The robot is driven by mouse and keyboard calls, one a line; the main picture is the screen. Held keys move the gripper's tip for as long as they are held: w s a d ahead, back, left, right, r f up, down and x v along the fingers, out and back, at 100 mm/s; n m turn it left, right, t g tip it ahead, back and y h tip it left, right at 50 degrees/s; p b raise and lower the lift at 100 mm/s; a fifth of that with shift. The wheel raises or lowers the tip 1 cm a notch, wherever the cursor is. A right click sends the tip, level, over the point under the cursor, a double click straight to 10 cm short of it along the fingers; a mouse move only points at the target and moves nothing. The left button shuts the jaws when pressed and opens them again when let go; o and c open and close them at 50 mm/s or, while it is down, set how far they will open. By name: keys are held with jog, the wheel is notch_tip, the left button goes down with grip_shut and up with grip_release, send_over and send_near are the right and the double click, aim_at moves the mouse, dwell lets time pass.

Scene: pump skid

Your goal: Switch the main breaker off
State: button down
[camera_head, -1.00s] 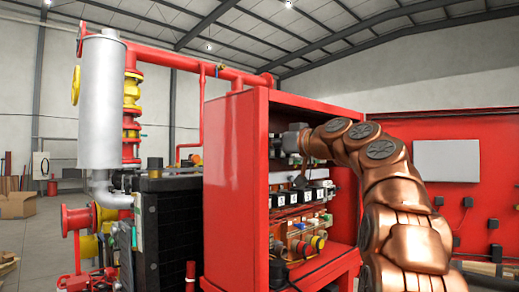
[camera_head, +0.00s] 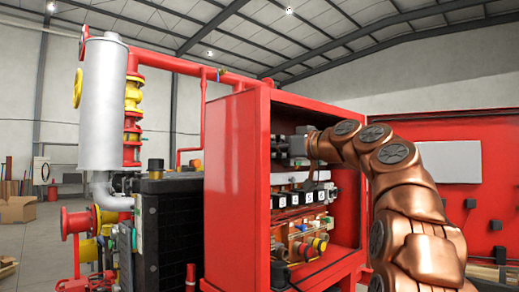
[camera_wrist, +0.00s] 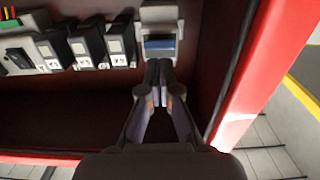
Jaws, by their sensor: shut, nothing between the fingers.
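My gripper (camera_wrist: 159,70) is shut and empty in the wrist view. Its fingertips are just below a light grey device (camera_wrist: 158,18) with a blue front part (camera_wrist: 160,44), at the right end of a row of devices. This looks like the main breaker, but I cannot read a label or tell its switch position. I cannot tell whether the fingertips touch it. In the head view my wrist reaches into the open red cabinet (camera_head: 236,150), and the fingertips are not clear there.
Dark modules with white labels (camera_wrist: 88,45) stand left of the blue-fronted device. The cabinet's red side edge (camera_wrist: 250,85) is close on the right of my gripper. Round red and yellow parts (camera_head: 318,244) sit lower in the cabinet. The open red door (camera_head: 450,205) is at the right.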

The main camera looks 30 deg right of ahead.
jog(key=v, duration=0.3)
jog(key=b+v, duration=0.1)
jog(key=v, duration=0.1)
jog(key=shift+r, duration=0.25)
jog(key=shift+w, duration=0.1)
dwell(0.7)
